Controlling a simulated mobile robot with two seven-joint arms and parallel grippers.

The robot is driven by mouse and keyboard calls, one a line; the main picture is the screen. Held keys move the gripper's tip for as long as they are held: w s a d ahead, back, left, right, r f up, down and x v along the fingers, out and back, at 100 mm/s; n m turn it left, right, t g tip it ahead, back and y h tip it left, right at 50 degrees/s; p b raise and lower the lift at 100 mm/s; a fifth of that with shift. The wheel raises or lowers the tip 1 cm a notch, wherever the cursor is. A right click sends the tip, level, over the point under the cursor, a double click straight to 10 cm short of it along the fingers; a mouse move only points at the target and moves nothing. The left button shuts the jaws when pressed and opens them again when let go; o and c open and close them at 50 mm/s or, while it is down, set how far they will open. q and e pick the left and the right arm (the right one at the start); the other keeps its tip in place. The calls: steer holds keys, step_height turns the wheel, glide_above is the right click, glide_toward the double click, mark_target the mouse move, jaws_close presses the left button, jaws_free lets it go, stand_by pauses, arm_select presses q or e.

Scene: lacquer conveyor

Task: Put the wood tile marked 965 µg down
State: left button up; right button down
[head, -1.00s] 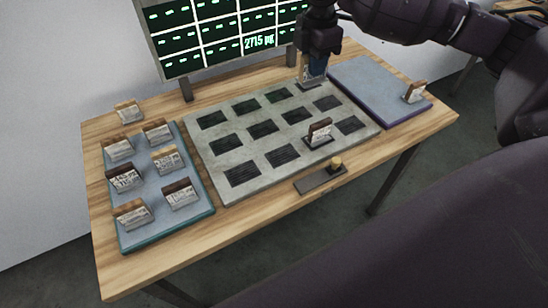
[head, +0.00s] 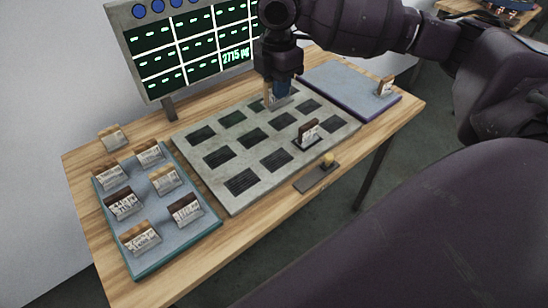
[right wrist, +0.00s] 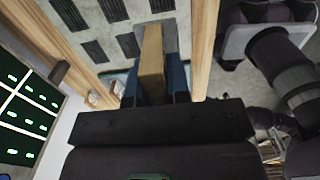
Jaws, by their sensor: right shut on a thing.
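My right gripper (head: 278,90) is shut on a wood tile (right wrist: 152,62), which stands on edge between its blue fingers. In the head view it is over the far right corner of the grey slotted plate (head: 240,205). The marking on the held tile cannot be read. Whether the tile touches the plate cannot be told, as the fingers hide much of it. Another tile (head: 308,131) stands at a front-row slot of the plate. My left gripper is not in view.
A blue-grey tray (head: 205,212) at left holds several tiles; one more tile (head: 113,138) stands behind it. A tray (head: 345,92) at right holds one tile (head: 385,86) and has free room. A lit display (head: 185,50) stands behind. A small knobbed fixture (head: 316,177) sits in front.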

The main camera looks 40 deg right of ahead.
mark_target(278, 102)
step_height(278, 102, down, 7)
steer(key=shift+d+f+b, duration=0.1)
steer(key=shift+f+b, duration=0.1)
steer(key=shift+b, duration=0.45)
step_height(278, 102, down, 12)
steer(key=shift+f+b, duration=0.1)
steer(key=shift+b, duration=1)
steer(key=shift+f, duration=0.15)
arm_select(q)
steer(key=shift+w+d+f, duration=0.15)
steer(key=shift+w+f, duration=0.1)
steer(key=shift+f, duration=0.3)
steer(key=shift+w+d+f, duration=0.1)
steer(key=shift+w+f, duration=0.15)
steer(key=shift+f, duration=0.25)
arm_select(e)
steer(key=shift+f, duration=0.1)
steer(key=c, duration=1.1)
jaws_free()
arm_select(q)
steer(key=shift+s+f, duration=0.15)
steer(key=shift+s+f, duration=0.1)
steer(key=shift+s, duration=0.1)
